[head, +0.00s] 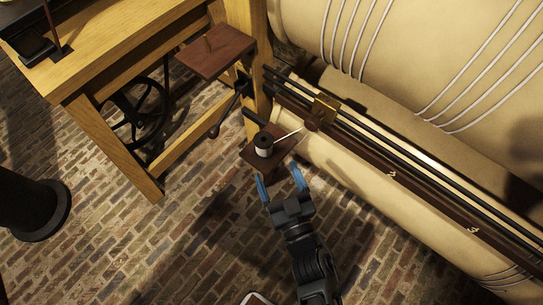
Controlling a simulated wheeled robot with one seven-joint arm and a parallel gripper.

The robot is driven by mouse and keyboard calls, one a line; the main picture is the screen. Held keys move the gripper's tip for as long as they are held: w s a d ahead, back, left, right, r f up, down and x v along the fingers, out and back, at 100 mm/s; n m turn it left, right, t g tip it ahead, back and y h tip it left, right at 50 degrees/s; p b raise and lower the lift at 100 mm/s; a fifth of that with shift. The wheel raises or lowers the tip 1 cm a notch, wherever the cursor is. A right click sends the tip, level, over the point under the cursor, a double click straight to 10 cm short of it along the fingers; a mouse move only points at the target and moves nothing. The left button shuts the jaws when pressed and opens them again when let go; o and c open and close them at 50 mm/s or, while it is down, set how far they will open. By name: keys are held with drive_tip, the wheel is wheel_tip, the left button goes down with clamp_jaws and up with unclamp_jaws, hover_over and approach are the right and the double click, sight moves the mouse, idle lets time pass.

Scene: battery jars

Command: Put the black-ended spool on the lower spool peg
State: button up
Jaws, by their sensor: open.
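A spool (263,144) with a black end and pale winding stands on a small dark wooden shelf (253,160) near the middle of the head view. Any peg under the spool is hidden.
A wooden table frame (130,50) with a black wheel (140,115) fills the upper left. Large cream rollers (420,60) with cords and dark rails (400,165) lie to the right. A black post (30,208) stands at the left on brick floor.

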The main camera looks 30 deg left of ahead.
drive_tip(key=s+d+r+m+t+h, duration=0.25)
drive_tip(key=s+d, duration=0.25)
drive_tip(key=d, duration=0.6)
drive_tip(key=s+d+r+m+t+h, duration=0.2)
drive_tip(key=s+d+h, duration=0.2)
drive_tip(key=d, duration=0.8)
drive_tip(key=s+d+r+m+h, duration=0.3)
drive_tip(key=s+d+r, duration=0.3)
drive_tip(key=r, duration=0.2)
drive_tip(key=s+d+r+m+h, duration=0.3)
drive_tip(key=s+d+r+h, duration=0.2)
drive_tip(key=r, duration=0.4)
drive_tip(key=shift+s+d, duration=0.5)
drive_tip(key=shift+s, duration=0.75)
